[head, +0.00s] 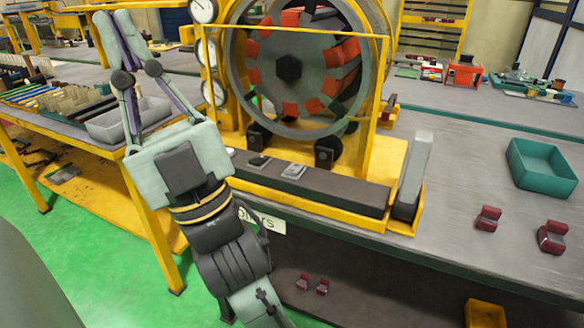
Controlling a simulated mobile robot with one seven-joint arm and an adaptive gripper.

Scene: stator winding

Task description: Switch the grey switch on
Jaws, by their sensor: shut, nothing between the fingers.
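A small light grey switch (293,171) sits on top of the dark base bar in front of the yellow stator frame, in the head view. A black switch (259,162) sits just left of it, and a pale round piece (230,152) is at the bar's left end. I cannot tell which position the grey switch is in. My gripper (115,18) is at the upper left, fingers pointing up and away, shut and empty. It is well to the left of the switches and appears to touch nothing.
The stator ring (289,124) stands in its yellow frame, with gauges (204,10) at its left. A tall grey block (414,165) stands at the bar's right end. A teal tray (541,181) and red parts (488,218) lie on the right table; bare tabletop lies between.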

